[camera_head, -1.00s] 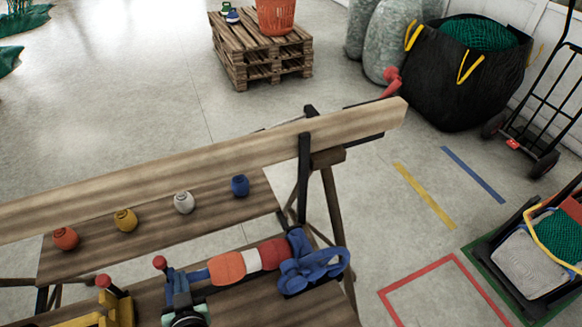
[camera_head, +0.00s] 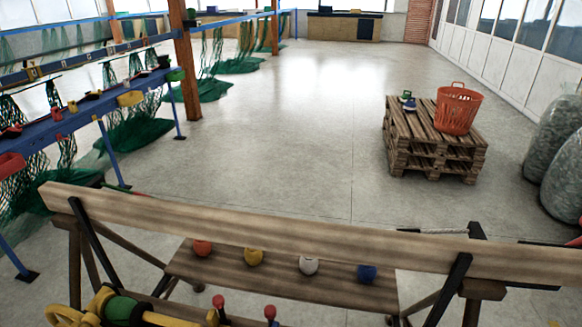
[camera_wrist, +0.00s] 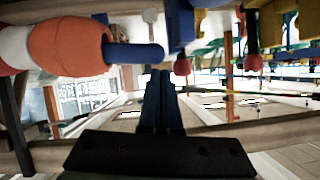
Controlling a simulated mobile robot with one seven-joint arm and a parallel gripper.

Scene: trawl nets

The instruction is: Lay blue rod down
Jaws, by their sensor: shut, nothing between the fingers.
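The blue rod (camera_wrist: 135,52) shows in the wrist view at the upper left, as a rounded blue end sticking out of an orange float (camera_wrist: 70,47). A white band and another red-orange part follow at the left edge. My gripper (camera_wrist: 160,73) is shut and empty, just below and to the right of the rod's end in the picture; I cannot tell whether they touch. A blue fitting (camera_wrist: 180,25) with a red knob (camera_wrist: 182,67) is to the right of the rod. The head view now shows neither the rod nor my gripper.
In the head view a wooden beam (camera_head: 300,232) crosses in front of a plank (camera_head: 280,278) with red, yellow, white and blue floats. Yellow gear (camera_head: 105,300) and red knobs are at the bottom edge. A pallet stack (camera_head: 432,140) stands on open floor beyond.

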